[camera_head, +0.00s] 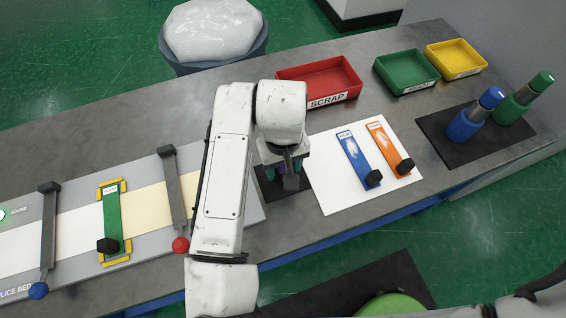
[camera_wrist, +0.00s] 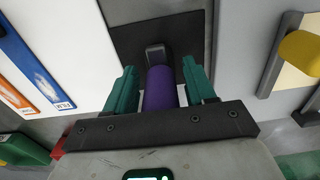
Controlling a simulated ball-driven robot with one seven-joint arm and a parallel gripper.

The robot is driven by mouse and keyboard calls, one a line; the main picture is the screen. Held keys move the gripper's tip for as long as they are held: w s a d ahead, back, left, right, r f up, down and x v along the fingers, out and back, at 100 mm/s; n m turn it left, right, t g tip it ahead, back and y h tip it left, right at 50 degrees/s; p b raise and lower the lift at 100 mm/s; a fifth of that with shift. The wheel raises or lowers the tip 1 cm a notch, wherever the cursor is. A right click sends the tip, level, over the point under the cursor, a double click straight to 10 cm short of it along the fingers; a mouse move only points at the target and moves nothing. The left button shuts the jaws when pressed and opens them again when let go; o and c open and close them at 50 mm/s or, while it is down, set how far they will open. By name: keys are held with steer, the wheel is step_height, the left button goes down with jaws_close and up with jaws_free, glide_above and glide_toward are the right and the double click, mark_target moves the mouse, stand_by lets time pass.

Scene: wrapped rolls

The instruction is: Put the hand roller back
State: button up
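The hand roller (camera_wrist: 160,88) has a purple handle and a dark grey end; in the wrist view it lies between my gripper's two teal fingers. My gripper (camera_wrist: 160,82) appears open, with a narrow gap on either side of the purple handle. Beyond the roller is a black mat (camera_wrist: 128,38). In the head view the same black mat (camera_head: 267,186) is left of the white sheet, and my gripper (camera_head: 287,178) is over it. My arm and gripper hide most of the roller there. I cannot tell whether the roller touches the mat.
A white sheet (camera_head: 325,190) holds blue (camera_head: 355,158) and orange (camera_head: 388,148) tools. The splice bed (camera_head: 75,275) lies left. Red (camera_head: 345,75), green (camera_head: 408,68) and yellow (camera_head: 455,55) trays stand behind. Blue (camera_head: 470,122) and green (camera_head: 522,100) rolls stand at right.

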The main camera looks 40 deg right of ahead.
steer(key=shift+o, duration=0.5)
steer(key=shift+r, duration=0.15)
step_height(320, 180, up, 12)
steer(key=shift+r, duration=0.1)
stand_by(0.6)
